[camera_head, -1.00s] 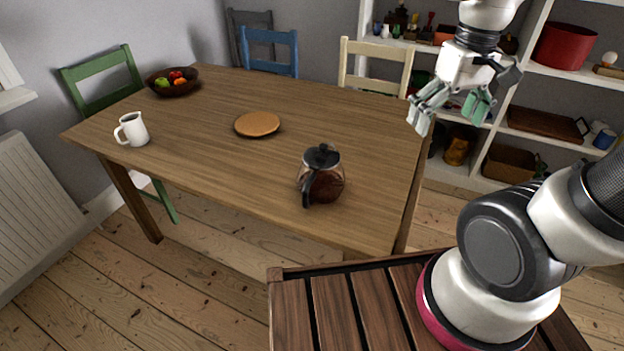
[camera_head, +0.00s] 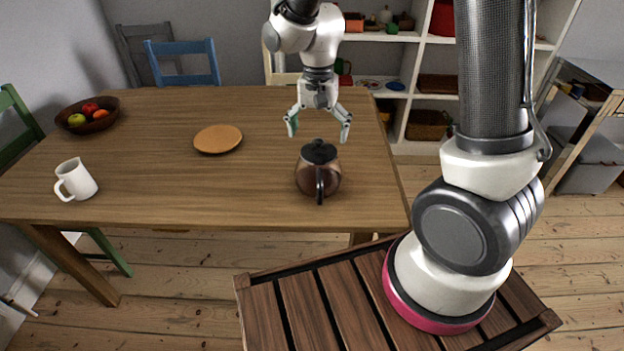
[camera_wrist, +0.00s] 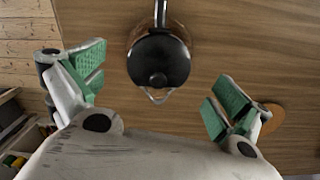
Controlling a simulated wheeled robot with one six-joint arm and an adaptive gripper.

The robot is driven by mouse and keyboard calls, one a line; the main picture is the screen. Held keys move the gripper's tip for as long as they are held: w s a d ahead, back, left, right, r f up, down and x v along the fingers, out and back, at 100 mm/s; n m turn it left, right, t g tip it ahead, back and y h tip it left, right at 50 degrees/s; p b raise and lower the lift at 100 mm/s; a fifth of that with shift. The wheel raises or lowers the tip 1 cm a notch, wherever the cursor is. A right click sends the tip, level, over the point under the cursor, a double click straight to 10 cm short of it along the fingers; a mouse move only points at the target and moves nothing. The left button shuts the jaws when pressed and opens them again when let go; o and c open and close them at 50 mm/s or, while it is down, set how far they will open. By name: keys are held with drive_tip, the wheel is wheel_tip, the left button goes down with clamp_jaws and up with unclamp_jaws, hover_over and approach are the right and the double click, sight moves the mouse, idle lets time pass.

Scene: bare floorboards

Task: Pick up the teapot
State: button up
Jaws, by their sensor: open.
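The teapot (camera_head: 312,182) is a glass pot with dark brown contents, a black lid and a black handle. It stands upright on the wooden table near its front right edge, with the handle toward me. My gripper (camera_head: 319,131) is open and empty, pointing down just above and behind the teapot. In the wrist view the teapot's black lid (camera_wrist: 160,61) shows at the top centre, its spout pointing down the picture. The open green-padded fingers of my gripper (camera_wrist: 156,86) are apart on either side, not touching it.
The table (camera_head: 250,185) also holds a round orange-brown board (camera_head: 218,139), a white jug (camera_head: 75,180) and a dark fruit bowl (camera_head: 106,122). Chairs stand around the table. White shelves (camera_head: 425,65) stand behind. The table around the teapot is clear.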

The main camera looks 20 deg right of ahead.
sight(317, 151)
drive_tip(key=shift+w+f+m, duration=0.1)
drive_tip(key=shift+w+m, duration=0.15)
drive_tip(key=shift+m, duration=0.45)
drive_tip(key=f, duration=0.7)
drive_tip(key=shift+s+f, duration=0.2)
drive_tip(key=shift+f, duration=0.1)
drive_tip(key=shift+a, duration=0.1)
drive_tip(key=c, duration=1.9)
drive_tip(key=shift+r, duration=0.1)
